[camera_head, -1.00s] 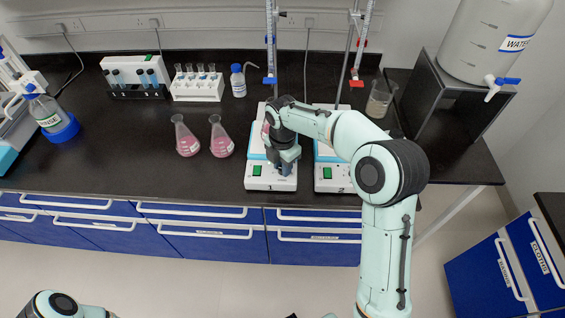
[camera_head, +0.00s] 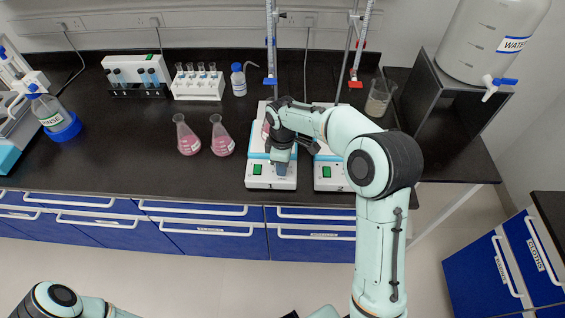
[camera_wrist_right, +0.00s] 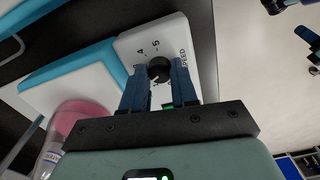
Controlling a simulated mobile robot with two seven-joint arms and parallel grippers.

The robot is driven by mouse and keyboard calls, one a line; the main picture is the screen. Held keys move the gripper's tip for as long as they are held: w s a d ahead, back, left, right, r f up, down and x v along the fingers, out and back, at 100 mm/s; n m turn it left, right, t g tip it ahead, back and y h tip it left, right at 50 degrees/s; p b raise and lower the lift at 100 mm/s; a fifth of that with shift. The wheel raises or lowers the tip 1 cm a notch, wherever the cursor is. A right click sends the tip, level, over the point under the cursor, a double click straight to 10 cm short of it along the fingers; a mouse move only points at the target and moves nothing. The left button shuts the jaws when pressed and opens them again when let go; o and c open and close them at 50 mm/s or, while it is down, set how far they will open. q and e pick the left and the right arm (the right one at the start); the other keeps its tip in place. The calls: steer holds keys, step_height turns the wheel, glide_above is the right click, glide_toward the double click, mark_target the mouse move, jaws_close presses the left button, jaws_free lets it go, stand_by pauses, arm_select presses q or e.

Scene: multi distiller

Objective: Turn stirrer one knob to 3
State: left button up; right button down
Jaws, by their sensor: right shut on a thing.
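Stirrer one (camera_head: 253,182) is the left of two white stirrers with blue-edged tops on the black bench. Its black speed knob (camera_wrist_right: 160,68) shows in the right wrist view, on the white front panel (camera_wrist_right: 183,38) with the marks 4 and 5 and the word SPEED. My right gripper (camera_wrist_right: 158,77) has one dark blue finger on each side of the knob and is shut on it. It also shows at the stirrer's front in the head view (camera_head: 282,168). The knob's pointer cannot be made out, and the lower marks are hidden by the fingers. My left gripper is out of view.
Stirrer two (camera_head: 328,184) stands close on the right. A flask with pink liquid (camera_wrist_right: 72,113) sits on stirrer one. Two more pink flasks (camera_head: 187,142) (camera_head: 222,142) stand to the left. Burette stands rise behind, with a beaker (camera_head: 379,98) at the right.

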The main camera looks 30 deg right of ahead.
steer(key=m, duration=0.4)
steer(key=shift+r, duration=0.1)
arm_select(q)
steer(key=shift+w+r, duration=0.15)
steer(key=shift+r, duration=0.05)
arm_select(e)
steer(key=shift+m, duration=2.2)
steer(key=c, duration=0.9)
jaws_free()
steer(key=shift+o, duration=0.2)
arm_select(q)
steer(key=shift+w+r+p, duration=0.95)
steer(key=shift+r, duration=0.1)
arm_select(e)
step_height(320, 180, up, 13)
steer(key=shift+r, duration=0.15)
